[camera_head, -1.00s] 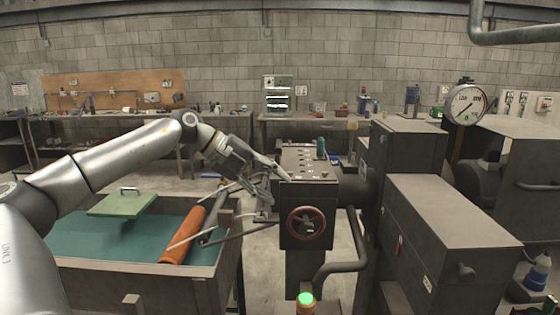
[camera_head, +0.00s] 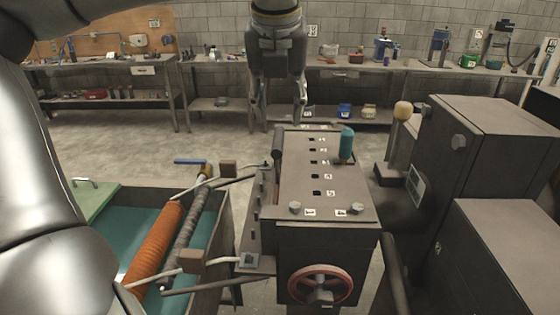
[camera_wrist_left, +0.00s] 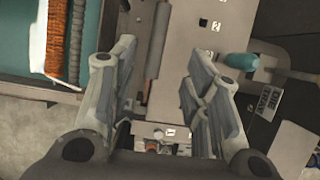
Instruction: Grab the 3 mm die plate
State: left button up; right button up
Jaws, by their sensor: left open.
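In the head view, a grey machine block (camera_head: 291,184) has a row of small dark square holes with white number labels on its top. I cannot tell which part is the 3 mm die plate. My left gripper (camera_head: 277,112) hangs fingers down over the far end of this block, open. In the left wrist view, its two fingers (camera_wrist_left: 158,85) stand apart with nothing between the tips. A small label (camera_wrist_left: 170,132) shows below and between them, near the block's end. My right gripper is not in view.
A teal bottle-shaped part (camera_head: 346,143) stands on the block's right edge. A red handwheel (camera_head: 320,284) is on its front. An orange roll (camera_head: 153,243) lies over a teal-lined bin at left. Large dark machine housings (camera_head: 490,150) stand at right. Cluttered benches line the back wall.

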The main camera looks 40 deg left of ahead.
aim_at(278, 137)
pick_arm(q)
jog(key=x, duration=0.3)
jog(key=shift+s+d+f+p, duration=0.1)
jog(key=shift+s+f+p, duration=0.2)
jog(key=shift+w+f, duration=0.15)
jog(key=shift+f, duration=0.2)
jog(key=p+x, duration=0.1)
jog(key=x, duration=0.1)
jog(key=p+x, duration=0.1)
jog(key=x, duration=0.1)
jog(key=shift+w+a+f, duration=0.25)
jog(key=shift+a, duration=0.2)
jog(key=shift+w+a+f, duration=0.15)
jog(key=shift+w+f, duration=0.05)
jog(key=shift+f, duration=0.25)
jog(key=c, duration=1)
grip_shut()
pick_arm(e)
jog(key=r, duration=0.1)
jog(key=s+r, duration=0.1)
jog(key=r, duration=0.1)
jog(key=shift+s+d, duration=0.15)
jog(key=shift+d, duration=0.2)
pick_arm(q)
jog(key=shift+r, duration=0.1)
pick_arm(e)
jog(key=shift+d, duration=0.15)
